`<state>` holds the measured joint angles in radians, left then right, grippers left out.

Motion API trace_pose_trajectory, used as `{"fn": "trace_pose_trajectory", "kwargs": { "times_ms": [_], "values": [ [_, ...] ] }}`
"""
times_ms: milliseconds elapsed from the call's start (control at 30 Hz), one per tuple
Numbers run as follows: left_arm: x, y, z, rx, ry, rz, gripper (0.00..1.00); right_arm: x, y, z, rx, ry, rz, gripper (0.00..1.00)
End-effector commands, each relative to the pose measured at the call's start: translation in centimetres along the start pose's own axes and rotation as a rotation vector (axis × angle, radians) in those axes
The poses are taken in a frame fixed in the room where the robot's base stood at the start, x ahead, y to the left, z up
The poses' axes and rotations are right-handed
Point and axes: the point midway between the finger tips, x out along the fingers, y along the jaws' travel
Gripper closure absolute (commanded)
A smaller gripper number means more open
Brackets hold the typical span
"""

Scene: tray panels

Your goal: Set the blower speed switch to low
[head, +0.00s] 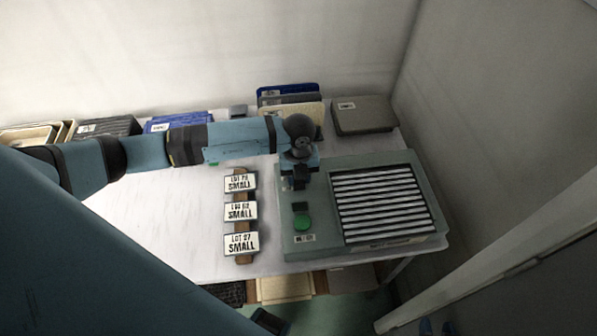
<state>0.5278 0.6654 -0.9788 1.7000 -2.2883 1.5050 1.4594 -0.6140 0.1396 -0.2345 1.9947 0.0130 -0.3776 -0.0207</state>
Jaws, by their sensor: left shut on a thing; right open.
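The green-grey panel unit (321,212) lies on the right part of the table, with a striped vent grille (385,203) on its right side. My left gripper (300,182) reaches in from the left and points down at the panel's upper left corner. It is shut on the blower speed switch there, which the gripper hides, so its setting cannot be read. Below it are a small dark block (300,206), a green round button (302,222) and a small label (304,238).
Signs reading SMALL (240,212) stand in a column left of the panel. Trays (291,98) and a flat grey box (363,115) line the table's back. A wall rises at the right. The white table (170,215) is clear at left.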

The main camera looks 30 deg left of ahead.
Motion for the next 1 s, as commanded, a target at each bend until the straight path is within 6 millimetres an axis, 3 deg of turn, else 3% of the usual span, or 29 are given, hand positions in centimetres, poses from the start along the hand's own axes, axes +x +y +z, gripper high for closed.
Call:
{"fn": "trace_pose_trajectory", "kwargs": {
  "times_ms": [333, 367, 467, 800, 1000],
  "values": [
    [0.0, 0.0, 0.0, 0.0, -0.027, -0.001, 0.92, 0.0, 0.0, 0.0, 0.0, 0.0, 0.0, 0.57],
    [0.0, 0.0, 0.0, 0.0, -0.027, -0.001, 0.66, 0.0, 0.0, 0.0, 0.0, 0.0, 0.0, 0.57],
    [0.0, 0.0, 0.0, 0.0, -0.026, -0.001, 0.43, 0.0, 0.0, 0.0, 0.0, -0.001, 0.0, 0.57],
    [-0.3, 0.0, 0.0, 0.0, -0.025, -0.002, 0.43, 0.0, 0.0, 0.1, 0.0, -0.002, -0.001, 0.57],
    [-3.1, -0.1, 0.0, 0.001, -0.028, -0.004, 0.43, 0.2, 0.0, 0.4, 0.0, -0.002, -0.001, 0.57]
  ]
}}
